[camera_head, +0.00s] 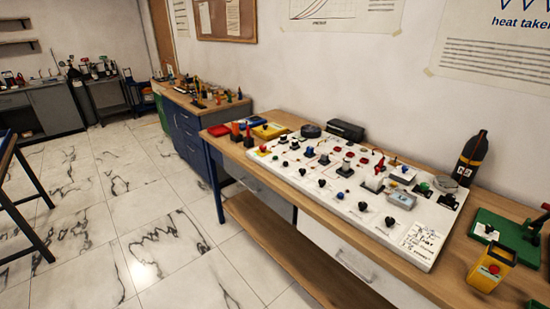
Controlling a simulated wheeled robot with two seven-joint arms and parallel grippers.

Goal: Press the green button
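A white panel (318,183) with several knobs, buttons and switches lies on a wooden bench along the wall. A small round green part (424,188), which looks like the green button, is near the panel's right end. It is too small to tell whether it is pressed in. A blue part (405,169) sits just behind and to the left of it. A red part (379,168) stands further left. Neither of my grippers shows in the head view.
The wooden bench (440,283) runs along the right. A black bottle (471,158) stands behind the panel's right end. A yellow box with a red button (489,270) and a green device (508,234) stand at the right. The tiled floor (160,245) at the left is clear.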

